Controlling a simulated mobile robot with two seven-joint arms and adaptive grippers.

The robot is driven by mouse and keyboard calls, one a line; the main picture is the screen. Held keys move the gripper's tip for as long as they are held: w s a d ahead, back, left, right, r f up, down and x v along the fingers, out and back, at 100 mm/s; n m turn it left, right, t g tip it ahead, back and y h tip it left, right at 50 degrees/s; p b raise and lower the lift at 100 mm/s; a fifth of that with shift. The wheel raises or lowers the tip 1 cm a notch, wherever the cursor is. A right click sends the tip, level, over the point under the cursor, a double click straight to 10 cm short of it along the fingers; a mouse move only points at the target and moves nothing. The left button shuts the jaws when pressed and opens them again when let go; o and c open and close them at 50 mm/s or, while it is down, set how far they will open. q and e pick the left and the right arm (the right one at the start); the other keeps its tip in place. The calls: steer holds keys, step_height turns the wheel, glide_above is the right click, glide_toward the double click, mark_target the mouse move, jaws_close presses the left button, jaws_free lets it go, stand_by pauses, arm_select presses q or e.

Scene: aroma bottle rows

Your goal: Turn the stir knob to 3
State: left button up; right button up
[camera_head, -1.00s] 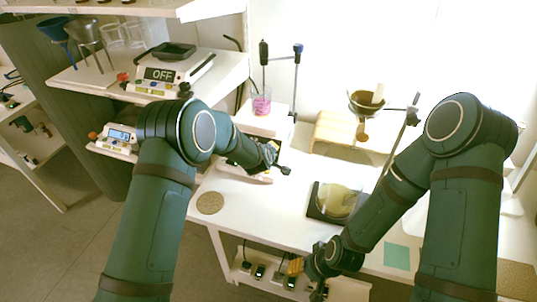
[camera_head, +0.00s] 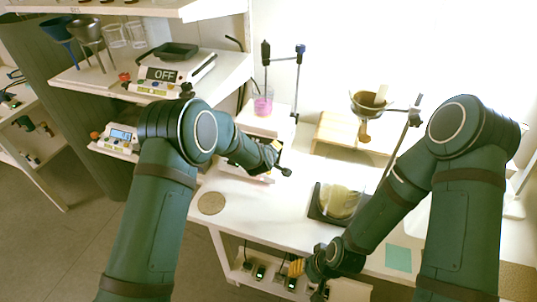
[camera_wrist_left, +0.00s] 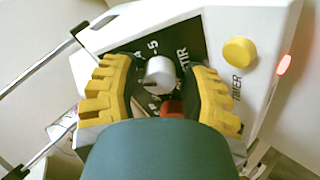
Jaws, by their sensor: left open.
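The stir knob (camera_wrist_left: 160,72) is a small white round knob on a black dial face, with the letters "TIR" and a printed "5" visible beside it in the left wrist view. A dark mark shows at its lower edge; I cannot read its setting. My left gripper (camera_wrist_left: 160,90) is open, with one yellow-padded finger on each side of the knob; I cannot tell whether they touch it. In the head view, my left gripper (camera_head: 275,158) is in front of the white stirrer (camera_head: 265,120) and hides its front. My right gripper (camera_head: 308,278) is low by the table's front edge; its jaws are unclear.
A yellow timer knob (camera_wrist_left: 239,53) and a red light (camera_wrist_left: 285,65) are on the stirrer panel. A beaker of pink liquid (camera_head: 263,104) stands on the stirrer beside a stand. A dark tray (camera_head: 322,210) with a pale round vessel and a cork disc (camera_head: 211,203) lie on the table.

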arm_select(q)
steer(key=v, duration=1.2)
